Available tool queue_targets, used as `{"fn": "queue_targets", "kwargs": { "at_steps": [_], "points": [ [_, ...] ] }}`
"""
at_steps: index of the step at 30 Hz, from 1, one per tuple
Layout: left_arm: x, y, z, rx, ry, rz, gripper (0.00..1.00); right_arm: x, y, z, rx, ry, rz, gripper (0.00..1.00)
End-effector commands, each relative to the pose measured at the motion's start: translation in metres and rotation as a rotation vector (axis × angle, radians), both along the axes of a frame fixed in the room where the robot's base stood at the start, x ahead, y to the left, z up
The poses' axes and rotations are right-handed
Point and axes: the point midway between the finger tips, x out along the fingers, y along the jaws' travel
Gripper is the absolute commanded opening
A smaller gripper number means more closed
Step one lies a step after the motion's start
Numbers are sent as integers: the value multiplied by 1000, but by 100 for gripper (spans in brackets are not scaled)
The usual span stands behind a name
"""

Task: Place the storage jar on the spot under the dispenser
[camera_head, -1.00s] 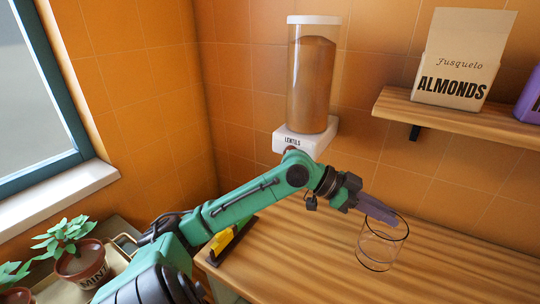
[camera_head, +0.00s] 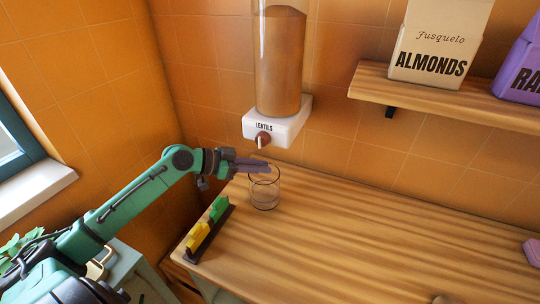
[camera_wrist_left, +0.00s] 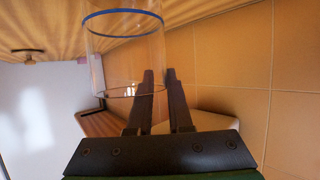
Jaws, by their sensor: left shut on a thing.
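The storage jar (camera_head: 265,190) is clear and empty-looking, upright at the back left of the wooden counter. My left gripper (camera_head: 266,167) is shut on its rim. The lentil dispenser (camera_head: 279,65) hangs on the tiled wall, with a white base (camera_head: 285,125) and a red-brown knob (camera_head: 262,140). The jar is below this base in the picture; I cannot tell whether it touches the counter. No spot marking is visible. My right gripper is not in view.
A dark rack with yellow and green pieces (camera_head: 206,229) lies at the counter's left edge, near the jar. A shelf (camera_head: 455,100) on the right wall holds an almonds bag (camera_head: 437,45) and a purple bag (camera_head: 520,68). The middle of the counter (camera_head: 370,235) is clear.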

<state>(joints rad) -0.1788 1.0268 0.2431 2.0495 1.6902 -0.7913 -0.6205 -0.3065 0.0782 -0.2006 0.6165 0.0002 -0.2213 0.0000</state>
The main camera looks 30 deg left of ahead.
Motion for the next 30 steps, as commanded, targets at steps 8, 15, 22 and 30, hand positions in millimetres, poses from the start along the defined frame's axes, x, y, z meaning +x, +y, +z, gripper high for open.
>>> {"fn": "queue_targets", "kwargs": {
  "at_steps": [8, 15, 22, 30],
  "points": [
    [42, 3, 2, -3, -3, 2, 0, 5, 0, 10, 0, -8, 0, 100],
    [76, 4, 5, -4, -4, 1, 0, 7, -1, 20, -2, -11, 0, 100],
    [77, 4, -15, 1, 0, -1, 0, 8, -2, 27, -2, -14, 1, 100],
    [77, 3, -19, 1, 1, -2, 33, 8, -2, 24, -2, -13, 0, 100]
  ]
}}
